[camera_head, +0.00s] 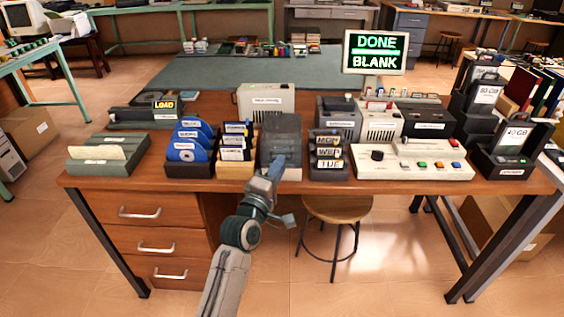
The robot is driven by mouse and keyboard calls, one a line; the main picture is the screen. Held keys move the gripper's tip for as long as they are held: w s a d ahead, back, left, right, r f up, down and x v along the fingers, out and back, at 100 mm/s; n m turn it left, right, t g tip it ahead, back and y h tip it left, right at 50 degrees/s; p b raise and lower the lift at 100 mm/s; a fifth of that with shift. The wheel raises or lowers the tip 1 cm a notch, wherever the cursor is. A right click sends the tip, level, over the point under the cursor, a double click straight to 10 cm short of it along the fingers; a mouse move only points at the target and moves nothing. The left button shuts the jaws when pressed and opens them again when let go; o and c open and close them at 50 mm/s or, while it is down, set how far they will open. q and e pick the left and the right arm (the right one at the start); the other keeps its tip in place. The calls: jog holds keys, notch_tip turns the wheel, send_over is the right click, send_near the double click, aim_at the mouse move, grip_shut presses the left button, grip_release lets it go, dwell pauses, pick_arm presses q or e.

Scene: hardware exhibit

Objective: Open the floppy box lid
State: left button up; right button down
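A dark grey box (282,135), which looks like the floppy box, stands on the wooden desk near the middle. I cannot tell for certain whether its lid is open or closed. My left gripper (276,168) is at the lower front of this box, with its arm coming up from the bottom of the picture. The fingertips are small and dark against the box, so I cannot tell whether they touch it or how far apart they are. The gripper hides part of the box's front. My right gripper is not in view.
Left of the box are a tan card holder (236,170) and a holder of blue disks (188,168). On its right are a labelled day rack (328,164) and a white button panel (413,171). A beige box (265,101) stands behind. A screen (375,52) reads DONE and BLANK.

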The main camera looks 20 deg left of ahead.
aim_at(282, 142)
pick_arm(q)
jog(key=w, duration=0.2)
jog(key=shift+w+d+r, duration=0.15)
jog(key=shift+w, duration=0.15)
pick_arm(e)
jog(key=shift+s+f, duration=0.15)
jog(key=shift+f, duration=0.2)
pick_arm(q)
grip_shut()
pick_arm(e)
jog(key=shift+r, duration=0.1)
